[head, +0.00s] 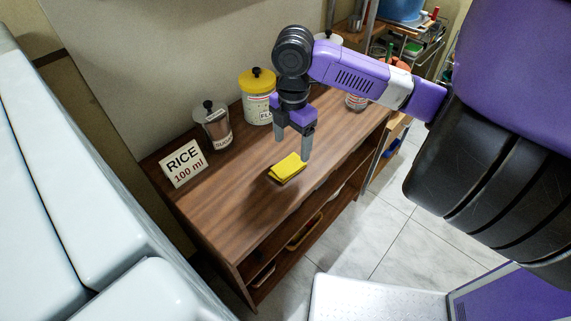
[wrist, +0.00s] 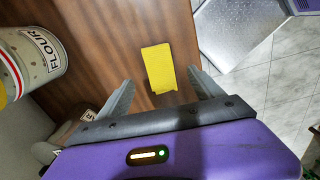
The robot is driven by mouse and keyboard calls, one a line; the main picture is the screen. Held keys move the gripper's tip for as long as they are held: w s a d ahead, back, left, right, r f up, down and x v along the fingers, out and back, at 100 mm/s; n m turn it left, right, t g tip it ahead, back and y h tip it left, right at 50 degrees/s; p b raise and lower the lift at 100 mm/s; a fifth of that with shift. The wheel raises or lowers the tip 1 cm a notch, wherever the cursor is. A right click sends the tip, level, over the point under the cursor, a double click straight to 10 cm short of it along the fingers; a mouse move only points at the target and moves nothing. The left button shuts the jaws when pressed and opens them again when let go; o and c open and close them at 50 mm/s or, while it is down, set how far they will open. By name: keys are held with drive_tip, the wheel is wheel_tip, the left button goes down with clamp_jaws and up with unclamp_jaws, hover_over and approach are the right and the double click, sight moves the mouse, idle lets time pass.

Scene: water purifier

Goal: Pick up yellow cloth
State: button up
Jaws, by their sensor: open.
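The yellow cloth (head: 287,168) lies folded flat on the brown wooden cabinet top, near its front edge. In the wrist view the cloth (wrist: 158,68) shows as a small yellow rectangle ahead of the fingers, between their lines. My gripper (head: 293,153) points down just above and behind the cloth in the head view, fingers spread apart. In the wrist view my gripper (wrist: 160,92) is open and empty, with one grey finger on each side. I cannot tell the exact height of the fingertips above the cloth.
The wooden cabinet top (head: 225,207) is clear left of the cloth. A jar (head: 356,102) is at the right. Open shelves lie below.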

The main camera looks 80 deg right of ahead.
sight(291, 161)
wheel_tip(291, 161, down, 7)
drive_tip(key=shift+f, duration=0.15)
drive_tip(key=c, duration=1.4)
wheel_tip(291, 161, up, 20)
drive_tip(key=p, duration=0.1)
